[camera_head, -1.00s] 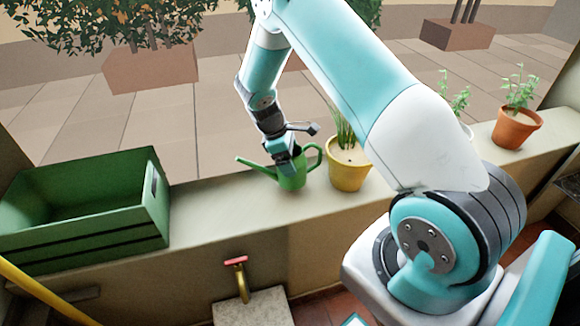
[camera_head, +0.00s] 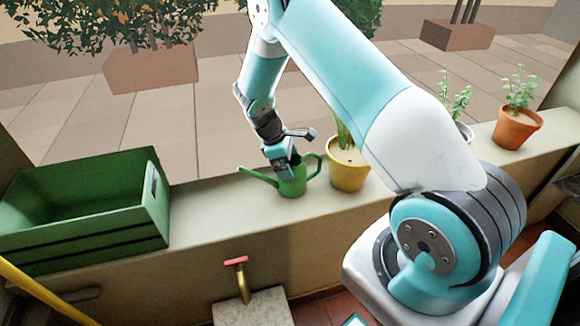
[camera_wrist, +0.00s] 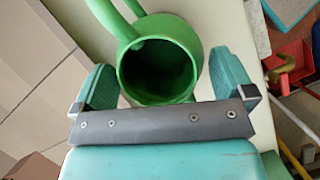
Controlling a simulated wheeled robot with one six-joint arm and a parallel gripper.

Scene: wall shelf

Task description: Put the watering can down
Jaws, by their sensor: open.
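The green watering can (camera_head: 296,187) stands upright on the pale ledge (camera_head: 225,200), its spout pointing left and its handle on the right. My gripper (camera_head: 284,166) is at the can's top, partly hiding it. In the wrist view, the can's round open mouth and green rim (camera_wrist: 187,42) lie between my two teal fingers. The fingers are spread, one on each side, with a narrow gap to the can. My gripper is open. The can's base is out of sight in the wrist view.
A green crate (camera_head: 158,208) stands on the left. A yellow pot (camera_head: 348,176) with a plant is close to the can's right. A terracotta pot (camera_head: 516,128) is farther right. Bare ledge lies between crate and can. A red-handled tap (camera_head: 238,262) is below.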

